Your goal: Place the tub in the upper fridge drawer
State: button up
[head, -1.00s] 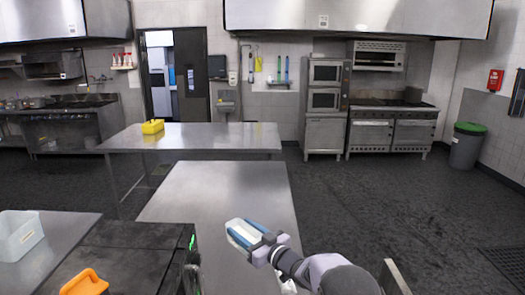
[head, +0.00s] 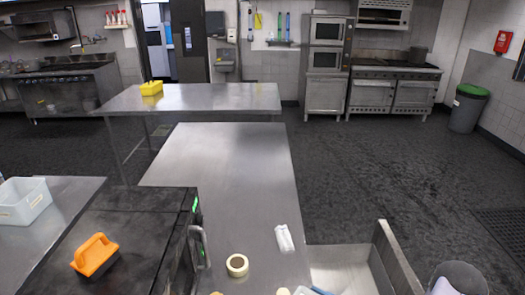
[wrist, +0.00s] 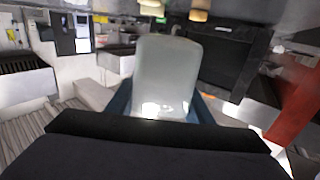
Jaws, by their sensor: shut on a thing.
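The tub (wrist: 166,75) is pale and translucent, and fills the middle of the wrist view. My gripper (wrist: 165,108) is shut on it; blue parts show on both sides of the tub. In the head view only a blue and white sliver, likely the tub (head: 320,291), shows at the bottom edge, and my gripper is out of frame there. An open steel drawer (head: 340,262) stands out at the lower right, beside the steel counter; its front panel (head: 399,262) is upright. The visible part of its floor looks bare. Its near part is cut off, so I cannot tell the tub's height over it.
A tape roll (head: 237,265) and a white packet (head: 284,238) lie on the steel counter (head: 220,170). A white bin (head: 24,203) is farther left.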

jog(key=shift+s+r, duration=0.4)
jog(key=shift+s, duration=0.25)
jog(key=shift+s+r, duration=0.4)
jog(key=shift+s, duration=0.25)
jog(key=shift+w+d+r, duration=0.2)
jog(key=m+t+h, duration=0.1)
jog(key=w+d+r+m+t+h, duration=0.1)
jog(key=t+h, duration=0.1)
jog(key=shift+w+d+r+m, duration=0.25)
jog(key=shift+w+m, duration=0.05)
jog(key=shift+m, duration=0.1)
jog(key=shift+d+f+m+t+h, duration=0.15)
jog(key=shift+f+m+t+h, duration=0.1)
jog(key=shift+m+t+h, duration=0.35)
jog(key=f+b, duration=0.1)
jog(key=f, duration=0.1)
jog(key=s+a+f+m+h+b, duration=0.1)
jog(key=f+b, duration=0.1)
jog(key=s+f+t+h+b, duration=0.1)
jog(key=f, duration=0.1)
jog(key=shift+a+f, duration=0.1)
jog(key=shift+a, duration=0.3)
jog(key=shift+a+f+b, duration=0.15)
jog(key=shift+f+b, duration=0.1)
jog(key=shift+b, duration=0.2)
jog(key=shift+w, duration=0.15)
